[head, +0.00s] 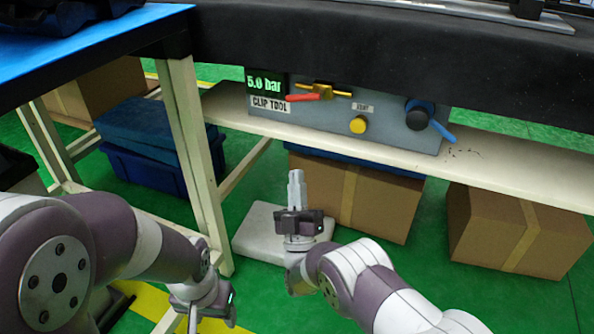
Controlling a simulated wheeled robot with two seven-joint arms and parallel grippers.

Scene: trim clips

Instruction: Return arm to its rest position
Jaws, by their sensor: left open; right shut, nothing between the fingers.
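My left arm (110,235) comes in from the left and bends downward. Its gripper (211,318) is at the bottom edge, left of centre, open, with its fingertips partly cut off by the frame. My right arm (385,290) comes in from the bottom right. Its gripper (297,180) points away from me below the shelf, with its fingers shut together and nothing between them. Both grippers appear apart from the furniture.
A grey control panel (390,130) with a red-handled valve (312,96), yellow knob (358,125) and blue-handled valve (430,120) stands on a pale shelf (480,158). A blue-topped table (90,45) is at left. Cardboard boxes (390,205) and a blue bin (150,170) lie below.

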